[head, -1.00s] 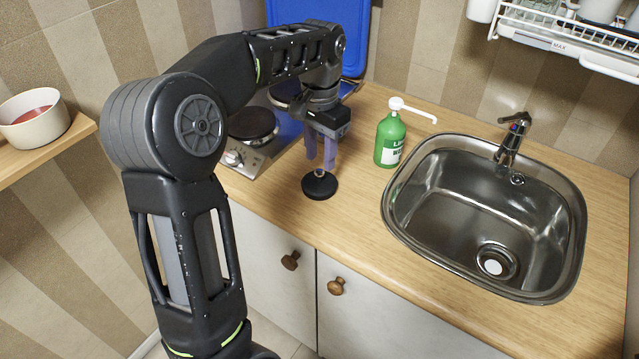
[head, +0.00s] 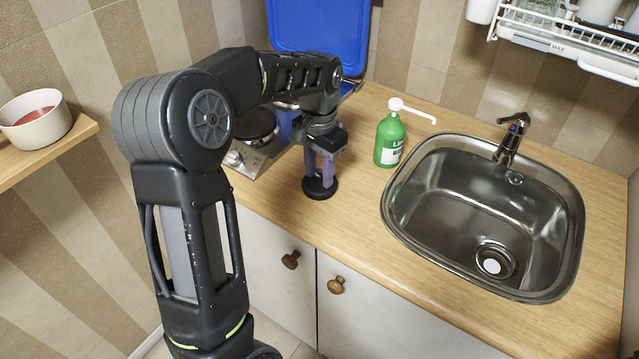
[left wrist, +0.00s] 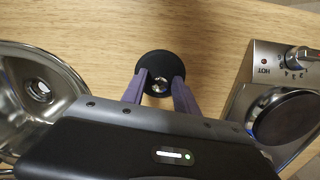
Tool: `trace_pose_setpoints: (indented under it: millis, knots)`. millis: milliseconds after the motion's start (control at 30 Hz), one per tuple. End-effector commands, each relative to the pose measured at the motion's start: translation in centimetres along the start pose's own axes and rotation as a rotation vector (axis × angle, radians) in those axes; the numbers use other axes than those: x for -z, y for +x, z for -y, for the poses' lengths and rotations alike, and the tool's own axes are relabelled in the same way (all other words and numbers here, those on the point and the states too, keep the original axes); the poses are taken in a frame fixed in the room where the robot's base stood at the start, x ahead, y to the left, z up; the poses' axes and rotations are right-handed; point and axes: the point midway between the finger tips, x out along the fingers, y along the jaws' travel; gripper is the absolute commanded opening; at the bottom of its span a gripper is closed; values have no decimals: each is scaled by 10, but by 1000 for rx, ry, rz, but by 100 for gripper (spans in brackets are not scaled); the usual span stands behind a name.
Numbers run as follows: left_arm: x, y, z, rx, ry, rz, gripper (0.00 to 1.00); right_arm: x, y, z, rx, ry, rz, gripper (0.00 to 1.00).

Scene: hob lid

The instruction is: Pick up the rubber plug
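The rubber plug (head: 318,188) is a round black disc with a small knob on top. It lies on the wooden counter between the hob and the sink. My left gripper (head: 319,178) points down over it, its purple fingers on either side of the knob. In the left wrist view the plug (left wrist: 154,62) shows beyond the fingertips of the gripper (left wrist: 158,80), which are apart with the knob between them. Contact with the knob does not show. My right gripper is not in view.
A green soap bottle (head: 390,140) stands right of the plug. The steel sink (head: 470,215) lies further right. The hob (head: 240,158) with its raised blue lid (head: 318,25) is behind and left of my gripper. The counter (head: 350,235) in front is clear.

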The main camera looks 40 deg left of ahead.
Motion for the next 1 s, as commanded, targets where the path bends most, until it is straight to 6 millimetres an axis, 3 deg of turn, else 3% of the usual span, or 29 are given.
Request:
trace_pose_setpoints:
  millis: [233, 667, 1000]
  knots:
    - [0, 0, 0, 0, 0, 0, 35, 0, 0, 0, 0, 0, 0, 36]
    - [0, 0, 0, 0, 0, 0, 0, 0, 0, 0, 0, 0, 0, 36]
    - [0, 0, 0, 0, 0, -1, 0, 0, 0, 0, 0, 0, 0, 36]
